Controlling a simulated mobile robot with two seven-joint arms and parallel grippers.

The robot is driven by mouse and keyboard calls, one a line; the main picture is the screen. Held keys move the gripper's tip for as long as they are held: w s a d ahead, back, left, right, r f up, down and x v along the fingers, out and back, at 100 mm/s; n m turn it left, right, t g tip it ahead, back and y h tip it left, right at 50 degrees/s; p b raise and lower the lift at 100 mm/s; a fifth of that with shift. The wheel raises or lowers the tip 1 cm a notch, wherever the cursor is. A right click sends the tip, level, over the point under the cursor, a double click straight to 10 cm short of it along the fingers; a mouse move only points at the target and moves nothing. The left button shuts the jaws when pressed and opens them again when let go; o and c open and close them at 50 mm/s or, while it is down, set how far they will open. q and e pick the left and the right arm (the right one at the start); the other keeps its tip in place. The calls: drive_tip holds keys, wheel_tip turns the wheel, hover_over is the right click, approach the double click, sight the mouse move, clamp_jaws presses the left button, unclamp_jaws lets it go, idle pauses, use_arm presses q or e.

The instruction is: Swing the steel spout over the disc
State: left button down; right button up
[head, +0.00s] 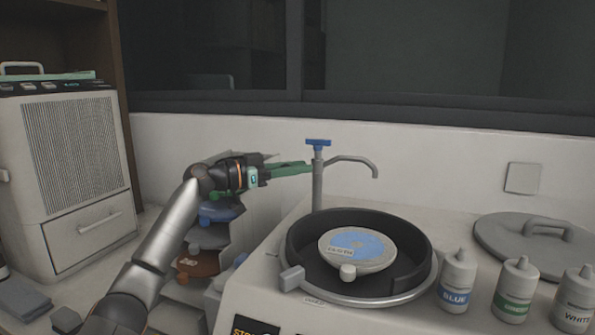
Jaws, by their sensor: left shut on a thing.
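The steel spout (354,159) is a thin bent tube on an upright post with a blue lever on top, behind the round black bowl. Its arm reaches to the right and its tip bends down. In the picture the tip is above the bowl's back right part, up from the disc (373,244). The disc has a blue and pale label and sits in the bowl. My left gripper (308,167) comes in from the left, its green fingers shut on the spout at the post, below the blue lever. The exact contact is small and partly hidden. My right gripper is not in view.
The black bowl (303,245) has a metal rim and a grey knob at its front left. Bottles labelled blue (456,282), green (514,290) and white (574,300) stand front right. A grey lid (500,247) lies behind them. A rack of coloured discs (245,235) stands left.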

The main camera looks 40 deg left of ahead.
use_arm(q)
drive_tip(key=shift+w+a+m+g+h+p, duration=0.25)
drive_tip(key=shift+m+g+h, duration=0.2)
drive_tip(key=shift+h, duration=0.25)
drive_tip(key=shift+a+m+g+h+p, duration=0.15)
drive_tip(key=shift+m+g+h+p, duration=0.2)
drive_tip(key=shift+m+h, duration=0.3)
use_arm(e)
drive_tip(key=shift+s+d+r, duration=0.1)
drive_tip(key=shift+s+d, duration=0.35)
use_arm(q)
drive_tip(key=c, duration=0.7)
unclamp_jaws()
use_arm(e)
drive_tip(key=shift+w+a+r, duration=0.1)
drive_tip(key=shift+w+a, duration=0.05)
use_arm(q)
drive_tip(key=shift+s+a, duration=0.1)
